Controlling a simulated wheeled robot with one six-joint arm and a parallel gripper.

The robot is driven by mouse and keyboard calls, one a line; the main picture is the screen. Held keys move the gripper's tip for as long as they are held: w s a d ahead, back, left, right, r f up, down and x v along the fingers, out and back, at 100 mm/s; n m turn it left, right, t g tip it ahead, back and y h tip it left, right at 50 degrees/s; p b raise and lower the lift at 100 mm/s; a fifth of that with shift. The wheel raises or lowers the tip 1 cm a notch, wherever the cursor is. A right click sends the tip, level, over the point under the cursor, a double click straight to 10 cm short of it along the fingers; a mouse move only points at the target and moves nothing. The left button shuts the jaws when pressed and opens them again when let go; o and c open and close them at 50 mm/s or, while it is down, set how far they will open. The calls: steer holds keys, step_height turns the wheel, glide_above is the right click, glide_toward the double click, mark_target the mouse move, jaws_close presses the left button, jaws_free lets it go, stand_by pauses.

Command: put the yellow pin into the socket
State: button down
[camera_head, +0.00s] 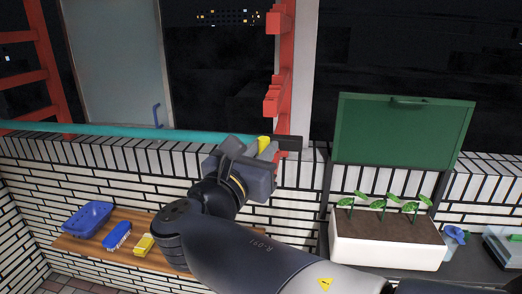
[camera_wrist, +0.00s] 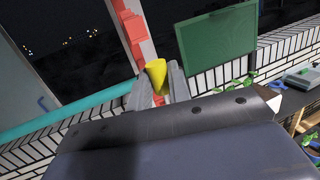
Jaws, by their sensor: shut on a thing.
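My gripper (camera_head: 262,154) is shut on the yellow pin (camera_head: 264,144), near the top of the brick wall. In the wrist view the yellow pin (camera_wrist: 156,75) stands up between the two grey fingers, with its lower part hidden by them. A red upright post (camera_head: 280,70) with stepped blocks rises just behind the pin. A dark block or sleeve (camera_head: 289,143) lies just right of the pin at the post, in line with a teal bar (camera_head: 90,129). I cannot tell whether this dark part is the socket, nor whether the pin touches it.
The teal bar runs along the wall top (camera_head: 60,148) from the left. A wooden shelf (camera_head: 110,247) below holds a blue basket (camera_head: 88,219), a blue brush (camera_head: 117,235) and a yellow sponge (camera_head: 144,244). A planter (camera_head: 385,255) and green board (camera_head: 400,132) stand to the right.

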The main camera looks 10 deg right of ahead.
steer(key=shift+w+d+f+p, duration=0.1)
steer(key=shift+w+d+p, duration=0.3)
steer(key=shift+w, duration=0.95)
steer(key=shift+w+d+p, duration=0.1)
steer(key=shift+w+d, duration=0.65)
steer(key=shift+w, duration=0.6)
steer(key=shift+w+d+f+p, duration=0.1)
steer(key=shift+w+d+p, duration=0.3)
steer(key=shift+w, duration=0.95)
steer(key=shift+w+d+f+b, duration=0.15)
steer(key=shift+d+b, duration=0.05)
steer(key=shift+b, duration=0.15)
steer(key=shift+f+b, duration=0.35)
steer(key=shift+f, duration=0.1)
steer(key=shift+f+b, duration=1.15)
steer(key=shift+f, duration=0.35)
steer(key=c, duration=1.2)
jaws_free()
steer(key=shift+c, duration=0.2)
steer(key=shift+s+a, duration=0.15)
steer(key=shift+s, duration=0.05)
